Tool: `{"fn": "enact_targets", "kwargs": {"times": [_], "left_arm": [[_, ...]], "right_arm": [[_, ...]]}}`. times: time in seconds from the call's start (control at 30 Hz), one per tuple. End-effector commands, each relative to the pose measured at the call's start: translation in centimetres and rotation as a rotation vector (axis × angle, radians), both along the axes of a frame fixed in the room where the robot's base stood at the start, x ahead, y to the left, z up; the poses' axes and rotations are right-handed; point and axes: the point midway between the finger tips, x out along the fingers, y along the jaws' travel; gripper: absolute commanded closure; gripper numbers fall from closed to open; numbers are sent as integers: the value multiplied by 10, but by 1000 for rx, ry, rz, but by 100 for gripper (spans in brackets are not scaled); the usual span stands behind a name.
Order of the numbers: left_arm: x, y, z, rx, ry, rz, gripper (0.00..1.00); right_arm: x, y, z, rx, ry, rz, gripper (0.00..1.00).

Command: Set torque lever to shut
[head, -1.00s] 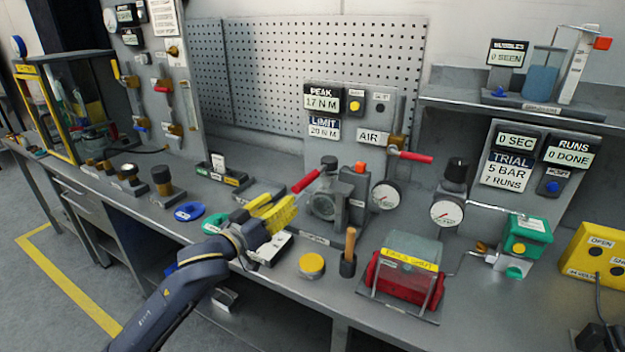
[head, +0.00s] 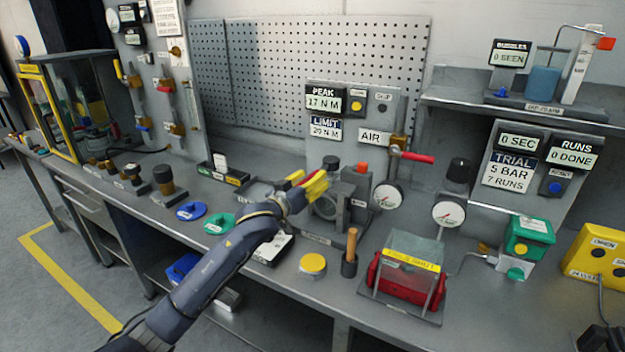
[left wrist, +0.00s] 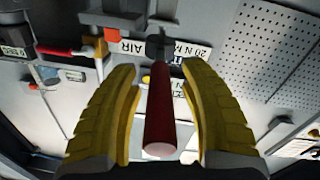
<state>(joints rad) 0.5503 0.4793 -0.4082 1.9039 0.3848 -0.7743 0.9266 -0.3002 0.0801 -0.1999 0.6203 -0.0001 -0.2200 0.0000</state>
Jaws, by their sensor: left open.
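The torque lever's red handle (left wrist: 160,112) lies between the two yellow fingers in the left wrist view, with its end toward the camera and a gap on each side. My left gripper (left wrist: 162,100) is open around it and does not visibly touch it. In the head view my left gripper (head: 314,184) is at the torque rig (head: 342,204), and its fingers hide most of the handle. The panel (head: 357,105) behind reads peak 17 N M and limit 20 N M. My right gripper is not in view.
A second red-handled lever (head: 416,157), marked AIR, sticks out right of the panel. A gauge (head: 387,196), a wooden-handled tool (head: 351,243) in a holder and a yellow disc (head: 313,264) stand nearby. A clear-covered red unit (head: 404,283) is at the front right.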

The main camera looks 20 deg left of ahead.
Motion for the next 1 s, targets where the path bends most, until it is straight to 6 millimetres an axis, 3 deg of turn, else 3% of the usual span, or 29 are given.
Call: {"fn": "enact_targets", "kwargs": {"times": [0.4, 0.8, 1.0], "left_arm": [[4, -1, -1, 0, 1, 0, 54], [3, -1, -1, 0, 1, 0, 100], [3, -1, -1, 1, 2, -1, 100]], "right_arm": [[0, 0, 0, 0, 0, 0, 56], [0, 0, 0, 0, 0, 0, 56], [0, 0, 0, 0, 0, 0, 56]]}}
